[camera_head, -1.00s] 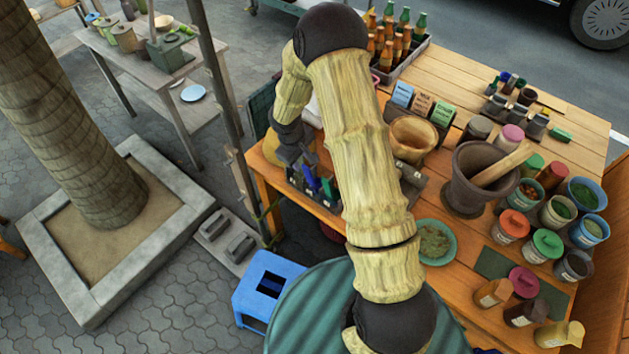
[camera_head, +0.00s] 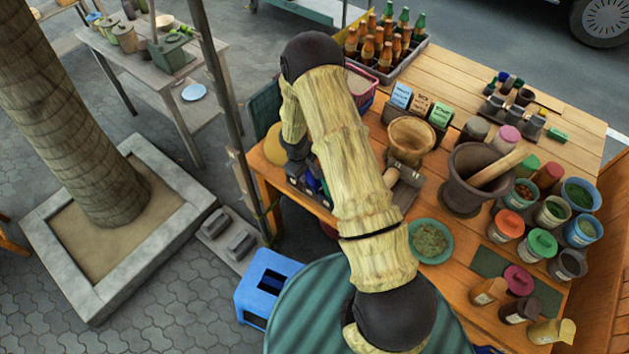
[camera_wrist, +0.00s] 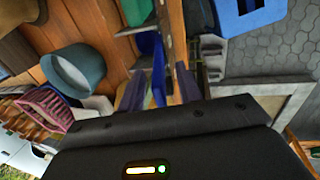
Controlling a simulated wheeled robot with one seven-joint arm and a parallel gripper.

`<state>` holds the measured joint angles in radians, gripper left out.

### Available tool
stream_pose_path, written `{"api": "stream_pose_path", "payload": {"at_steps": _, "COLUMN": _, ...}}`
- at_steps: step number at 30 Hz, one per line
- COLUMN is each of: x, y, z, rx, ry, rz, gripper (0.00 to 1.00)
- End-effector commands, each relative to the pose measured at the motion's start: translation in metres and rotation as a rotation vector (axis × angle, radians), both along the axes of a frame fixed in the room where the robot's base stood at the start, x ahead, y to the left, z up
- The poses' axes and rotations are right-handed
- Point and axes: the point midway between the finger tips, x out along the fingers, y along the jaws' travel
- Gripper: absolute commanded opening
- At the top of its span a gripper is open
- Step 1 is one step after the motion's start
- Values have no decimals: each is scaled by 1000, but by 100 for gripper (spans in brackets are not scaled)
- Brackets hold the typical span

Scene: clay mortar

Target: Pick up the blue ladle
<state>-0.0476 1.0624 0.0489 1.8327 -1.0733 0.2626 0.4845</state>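In the wrist view the two fingers of my gripper (camera_wrist: 158,92) stand apart, with a gap between them. A blue piece, which looks like the blue ladle (camera_wrist: 158,68), shows in that gap, and I see no finger closed on it. A green utensil (camera_wrist: 137,12) is just beyond it. In the head view a bit of blue (camera_head: 313,183) shows below my gripper, at the dark utensil holder (camera_head: 325,199) on the table's left edge. My arm and wrist hide most of the ladle and holder there.
A wooden bowl (camera_head: 411,137), a green dish (camera_head: 430,240) and a stone mortar (camera_head: 466,190) with a pestle stand to the right. A bottle crate (camera_head: 412,62) and a pink basket (camera_head: 361,95) are behind. A thin post (camera_head: 228,110) rises left of the table.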

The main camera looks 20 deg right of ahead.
Motion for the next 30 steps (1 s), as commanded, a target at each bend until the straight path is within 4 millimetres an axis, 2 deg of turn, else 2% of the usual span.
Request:
{"api": "stream_pose_path", "payload": {"at_steps": 7, "x": 3, "y": -5, "z": -20, "rx": 0, "ry": 1, "rz": -1, "gripper": 35}}
{"api": "stream_pose_path", "payload": {"at_steps": 23, "x": 3, "y": -5, "z": -22, "rx": -1, "ry": -1, "rz": -1, "gripper": 35}}
{"api": "stream_pose_path", "payload": {"at_steps": 29, "x": 3, "y": -5, "z": -22, "rx": -1, "ry": -1, "rz": -1, "gripper": 0}}
{"api": "stream_pose_path", "payload": {"at_steps": 30, "x": 3, "y": -4, "z": -22, "rx": -1, "ry": -1, "rz": -1, "gripper": 0}}
